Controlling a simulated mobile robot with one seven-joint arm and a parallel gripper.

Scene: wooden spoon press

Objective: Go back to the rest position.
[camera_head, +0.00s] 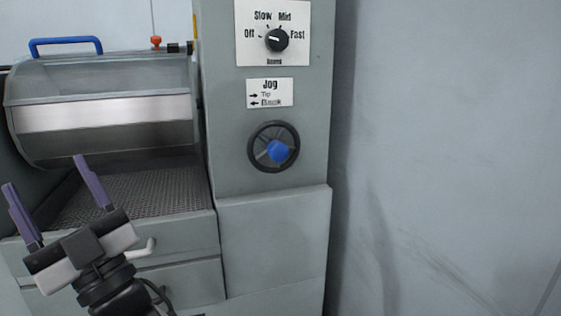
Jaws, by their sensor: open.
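My gripper (58,187) is at the lower left of the head view. Its two purple fingers are spread wide apart and point up, with nothing between them. It shows in front of the perforated tray area and the drawer fronts of a grey-green machine (270,215). No contact with the machine is visible, though the exact gap cannot be told.
A curved clear guard (100,75) with a blue handle (66,42) covers the drum above the perforated bed (150,190). A speed knob (277,40), a Jog label (270,92) and a handwheel (273,147) are on the column. A bare grey wall (460,150) fills the right.

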